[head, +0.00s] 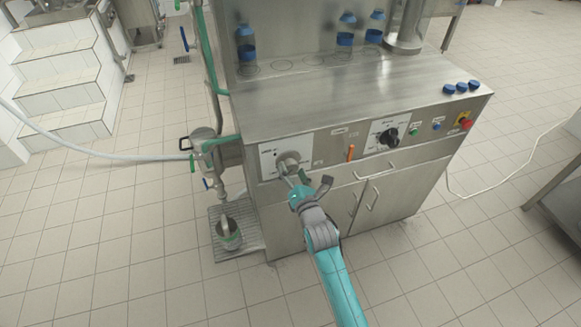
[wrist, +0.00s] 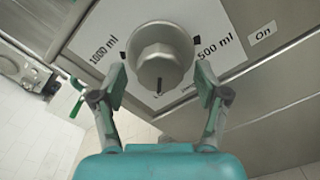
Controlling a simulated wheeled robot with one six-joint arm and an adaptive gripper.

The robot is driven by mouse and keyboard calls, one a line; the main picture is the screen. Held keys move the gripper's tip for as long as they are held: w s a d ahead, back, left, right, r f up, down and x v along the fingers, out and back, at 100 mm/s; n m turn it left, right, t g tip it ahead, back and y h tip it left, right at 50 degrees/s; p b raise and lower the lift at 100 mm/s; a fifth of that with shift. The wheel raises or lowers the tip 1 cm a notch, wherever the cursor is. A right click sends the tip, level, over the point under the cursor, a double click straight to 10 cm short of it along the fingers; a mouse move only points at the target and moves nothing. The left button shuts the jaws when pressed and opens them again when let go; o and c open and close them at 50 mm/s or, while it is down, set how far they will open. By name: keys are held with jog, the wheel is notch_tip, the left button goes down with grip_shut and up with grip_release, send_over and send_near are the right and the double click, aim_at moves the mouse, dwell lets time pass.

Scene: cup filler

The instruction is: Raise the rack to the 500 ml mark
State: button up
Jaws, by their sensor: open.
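A round grey knob (head: 287,161) sits on a white plate (head: 268,160) at the left of the steel machine's front. In the wrist view the knob (wrist: 160,52) stands out between a "1000 ml" label (wrist: 104,47) on the left and a "500 ml" label (wrist: 215,48) on the right. A dark mark near the knob's lower edge points down in that view, between the two labels. My gripper (head: 297,181) is open in front of the knob. Its fingers (wrist: 161,68) lie either side of the knob, with visible gaps. I cannot make out which part is the rack.
A black dial (head: 389,137), an orange lever (head: 350,153), a green button (head: 413,132), a blue button and a red knob line the front. Clear bottles with blue parts (head: 245,43) stand on top. The floor is mostly clear.

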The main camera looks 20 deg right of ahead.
jog(key=shift+w, duration=0.95)
jog(key=c, duration=1.2)
